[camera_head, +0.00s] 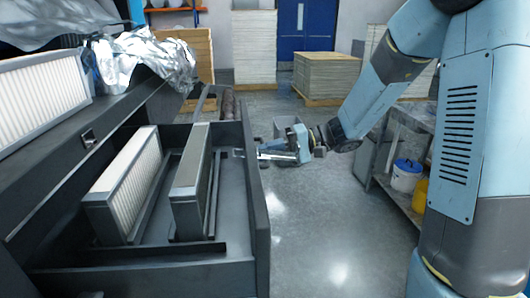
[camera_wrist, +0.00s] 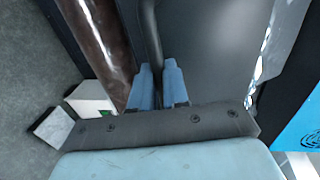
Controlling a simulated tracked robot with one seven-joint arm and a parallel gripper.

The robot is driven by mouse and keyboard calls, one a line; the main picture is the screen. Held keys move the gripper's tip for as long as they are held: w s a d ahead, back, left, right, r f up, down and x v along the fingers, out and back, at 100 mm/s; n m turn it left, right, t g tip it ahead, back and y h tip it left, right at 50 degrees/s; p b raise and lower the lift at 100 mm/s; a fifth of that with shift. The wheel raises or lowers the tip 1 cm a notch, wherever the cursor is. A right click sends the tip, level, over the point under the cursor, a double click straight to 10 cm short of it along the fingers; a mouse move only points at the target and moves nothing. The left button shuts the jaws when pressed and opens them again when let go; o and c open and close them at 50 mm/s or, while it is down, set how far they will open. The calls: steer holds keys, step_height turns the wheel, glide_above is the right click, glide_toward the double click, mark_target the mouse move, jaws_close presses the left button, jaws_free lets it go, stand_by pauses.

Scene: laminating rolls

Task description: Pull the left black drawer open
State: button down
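The black drawer (camera_head: 259,215) stands well out in the head view, its inside exposed, with two pleated filter panels in it, a left one (camera_head: 130,185) and a right one (camera_head: 190,180). My gripper (camera_head: 262,151) reaches in from the right at the far part of the drawer's front. In the wrist view my two blue fingers (camera_wrist: 158,72) are close together, with a dark narrow strip (camera_wrist: 151,25) running between them. The fingers look shut on this strip, which seems to be part of the drawer; the exact contact is hidden.
Crinkled silver foil (camera_head: 145,60) lies on the machine above the drawer. A brown roll (camera_wrist: 100,40) runs beside my fingers. Stacked boards (camera_head: 325,75) stand at the back. The floor right of the drawer is clear.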

steer(key=c, duration=1.3)
jaws_free()
steer(key=shift+f, duration=0.35)
steer(key=shift+c, duration=0.2)
steer(key=shift+o, duration=0.6)
steer(key=shift+r, duration=0.15)
steer(key=v, duration=1.3)
steer(key=shift+d, duration=0.4)
steer(key=shift+w, duration=0.1)
steer(key=s+d+r+t+h, duration=0.2)
steer(key=s+d+h, duration=0.1)
steer(key=s+h, duration=0.2)
steer(key=s+d+r+m+t+h, duration=0.1)
steer(key=s+d+t+h, duration=0.2)
steer(key=s, duration=0.6)
steer(key=s+d+r+t+h, duration=0.2)
steer(key=s+d+h, duration=0.1)
steer(key=s+h, duration=0.4)
steer(key=shift+d+r+m+t+h, duration=0.3)
steer(key=shift+d+r, duration=0.05)
